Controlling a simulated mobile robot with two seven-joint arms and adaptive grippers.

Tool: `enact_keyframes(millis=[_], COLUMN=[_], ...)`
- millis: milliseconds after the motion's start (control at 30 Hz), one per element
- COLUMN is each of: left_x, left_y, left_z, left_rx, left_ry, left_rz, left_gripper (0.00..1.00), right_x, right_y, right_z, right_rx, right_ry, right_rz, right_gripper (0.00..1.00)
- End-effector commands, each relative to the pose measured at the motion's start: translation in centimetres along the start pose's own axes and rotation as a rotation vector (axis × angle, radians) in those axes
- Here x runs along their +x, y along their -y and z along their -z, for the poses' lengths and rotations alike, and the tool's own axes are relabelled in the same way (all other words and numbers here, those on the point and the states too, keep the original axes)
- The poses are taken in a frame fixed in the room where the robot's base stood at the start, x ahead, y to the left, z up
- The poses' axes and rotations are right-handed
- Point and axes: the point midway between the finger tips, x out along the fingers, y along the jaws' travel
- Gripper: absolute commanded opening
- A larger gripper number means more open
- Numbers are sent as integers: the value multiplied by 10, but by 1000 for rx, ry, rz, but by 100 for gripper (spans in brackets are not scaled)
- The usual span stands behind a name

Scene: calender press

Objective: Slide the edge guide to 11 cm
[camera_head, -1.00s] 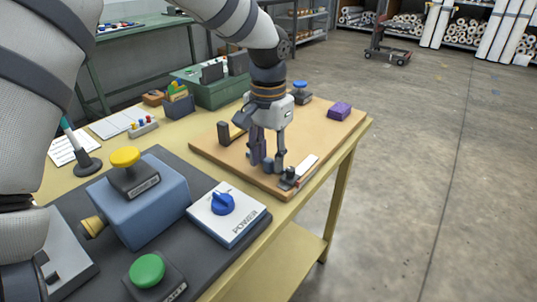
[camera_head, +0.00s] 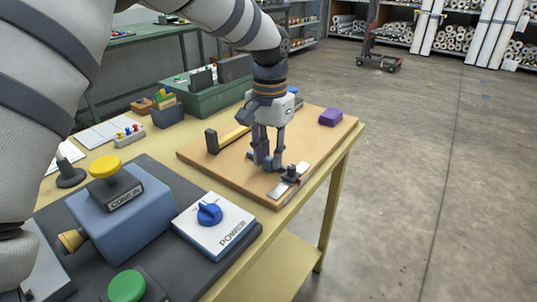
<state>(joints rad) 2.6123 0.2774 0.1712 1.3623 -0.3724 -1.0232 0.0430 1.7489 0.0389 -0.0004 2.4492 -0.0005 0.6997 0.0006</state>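A pale ruler-like strip (camera_head: 280,190) lies along the near right edge of the wooden board. A small dark slider with a knob (camera_head: 291,173), which looks like the edge guide, sits near the middle of the strip. Its scale marks are too small to read. My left gripper (camera_head: 269,164) points down over the board, just left of the slider. My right gripper is not in view.
The wooden board (camera_head: 215,164) also bears a dark block with a yellow bar (camera_head: 233,139) and a purple block (camera_head: 331,117). A white panel with a blue knob (camera_head: 209,214) and a blue box with a yellow button (camera_head: 104,165) stand nearer. Floor lies right of the table.

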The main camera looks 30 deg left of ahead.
Motion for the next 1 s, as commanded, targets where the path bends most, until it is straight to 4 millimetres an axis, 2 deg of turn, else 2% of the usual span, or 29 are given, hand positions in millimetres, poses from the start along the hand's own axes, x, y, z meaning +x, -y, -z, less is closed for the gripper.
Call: enact_keyframes(millis=[267, 367, 467, 600, 733, 867, 1000], left_x=[0, -6, -26, -66, -96, -114, -120], left_y=[0, 0, 0, 0, 0, 0, 0], left_z=[0, 0, 1, 1, 1, 0, 0], left_rx=[0, 0, 0, -1, 0, -1, 0], left_ry=[1, -1, -4, -6, -4, -1, 1], left_rz=[0, 0, 0, 0, 1, 0, 0], left_gripper=[37, 37, 37, 37, 37, 37, 37], right_x=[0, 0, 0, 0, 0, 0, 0], right_y=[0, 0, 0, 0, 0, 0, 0], right_z=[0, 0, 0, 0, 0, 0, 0], right_rx=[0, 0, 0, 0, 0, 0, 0], right_ry=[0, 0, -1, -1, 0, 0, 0], right_rz=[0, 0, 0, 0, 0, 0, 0], right_gripper=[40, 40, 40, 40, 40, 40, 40])
